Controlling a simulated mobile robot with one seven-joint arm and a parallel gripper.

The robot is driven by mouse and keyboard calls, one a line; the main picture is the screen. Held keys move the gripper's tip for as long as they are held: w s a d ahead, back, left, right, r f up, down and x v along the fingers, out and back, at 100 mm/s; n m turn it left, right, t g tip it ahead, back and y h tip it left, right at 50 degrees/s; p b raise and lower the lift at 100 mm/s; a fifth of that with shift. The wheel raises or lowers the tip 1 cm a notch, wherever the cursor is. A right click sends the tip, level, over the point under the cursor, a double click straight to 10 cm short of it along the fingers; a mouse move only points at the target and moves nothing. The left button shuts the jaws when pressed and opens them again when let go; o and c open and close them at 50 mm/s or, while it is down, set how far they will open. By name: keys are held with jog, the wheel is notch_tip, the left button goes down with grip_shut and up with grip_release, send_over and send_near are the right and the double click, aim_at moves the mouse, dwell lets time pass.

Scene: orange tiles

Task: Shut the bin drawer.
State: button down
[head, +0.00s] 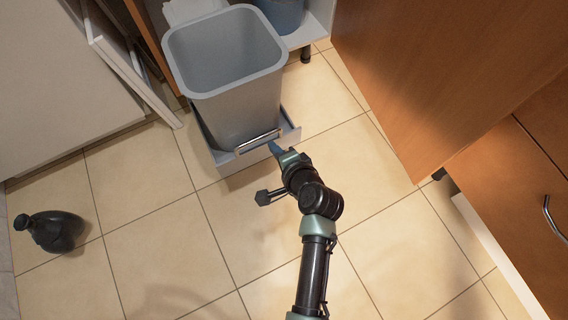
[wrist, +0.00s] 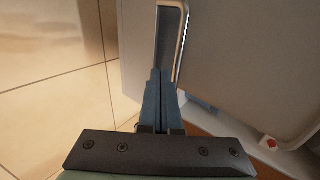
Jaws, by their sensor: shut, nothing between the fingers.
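The bin drawer (head: 225,158) stands pulled out from under the cabinet, with a tall grey bin (head: 235,85) in it. A metal bar handle (head: 258,141) runs along the drawer's front; it also shows in the wrist view (wrist: 180,42). My gripper (head: 274,147) is shut and empty, close to the right end of the handle in the head view. In the wrist view, its blue fingers (wrist: 160,72) are together, with their tips beside the handle's near end. I cannot tell whether they touch it. The drawer's rails are hidden.
A dark bottle-like object (head: 52,230) is on the tiles at the left. A wooden cabinet panel (head: 440,70) closes off the right side. A blue container (head: 282,14) stands behind the bin. The tiled floor (head: 190,250) in front of the drawer is clear.

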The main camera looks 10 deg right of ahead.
jog(key=shift+w+a+r, duration=0.15)
jog(key=shift+w+a, duration=0.1)
jog(key=shift+w, duration=0.35)
